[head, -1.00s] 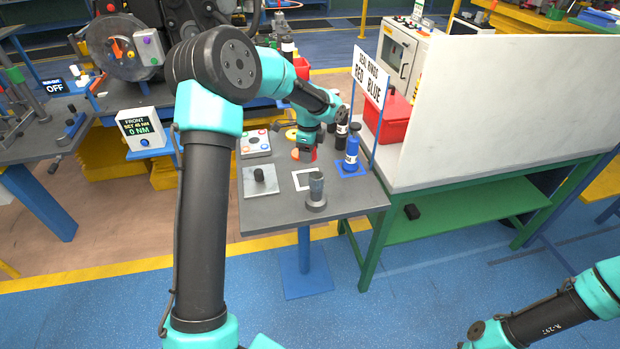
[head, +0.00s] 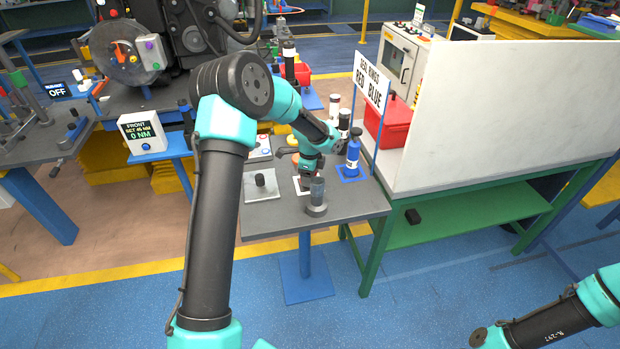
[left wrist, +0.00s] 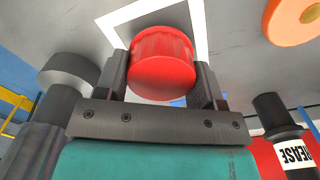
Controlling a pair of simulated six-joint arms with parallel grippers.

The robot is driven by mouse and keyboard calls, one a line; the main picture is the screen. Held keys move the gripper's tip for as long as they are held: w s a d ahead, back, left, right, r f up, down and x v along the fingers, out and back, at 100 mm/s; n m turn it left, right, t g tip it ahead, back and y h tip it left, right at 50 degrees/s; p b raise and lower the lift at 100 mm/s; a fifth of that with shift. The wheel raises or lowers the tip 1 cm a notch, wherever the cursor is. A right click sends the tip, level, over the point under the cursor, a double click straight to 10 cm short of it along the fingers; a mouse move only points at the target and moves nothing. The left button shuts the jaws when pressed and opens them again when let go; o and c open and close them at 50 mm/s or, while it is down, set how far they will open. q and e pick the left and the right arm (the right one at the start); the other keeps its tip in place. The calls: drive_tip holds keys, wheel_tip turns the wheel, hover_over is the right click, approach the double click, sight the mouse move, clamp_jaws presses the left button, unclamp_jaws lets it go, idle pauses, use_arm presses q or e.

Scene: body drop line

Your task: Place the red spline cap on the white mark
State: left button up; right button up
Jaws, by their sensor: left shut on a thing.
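The red spline cap (left wrist: 162,65) is a short ribbed cylinder, held between the two fingers of my left gripper (left wrist: 163,82) in the left wrist view. In the head view my left gripper (head: 307,182) points down over the small grey table, and the cap is mostly hidden there. The white mark (left wrist: 127,14) is a square outline on the table. In the head view the mark (head: 296,187) is partly covered by the gripper. I cannot tell whether the cap touches the table.
A grey post on a round base (head: 317,208) stands close in front of the gripper. A plate with a black knob (head: 262,187) lies to the left. A blue bottle (head: 353,157) and a grease bottle (left wrist: 270,110) stand to the right. An orange ring (left wrist: 292,20) lies beyond the mark.

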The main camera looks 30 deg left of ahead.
use_arm(q)
drive_tip(key=shift+f, duration=0.65)
drive_tip(key=shift+f, duration=0.15)
drive_tip(key=o, duration=0.9)
wheel_tip(320, 180, up, 12)
drive_tip(key=shift+r, duration=0.15)
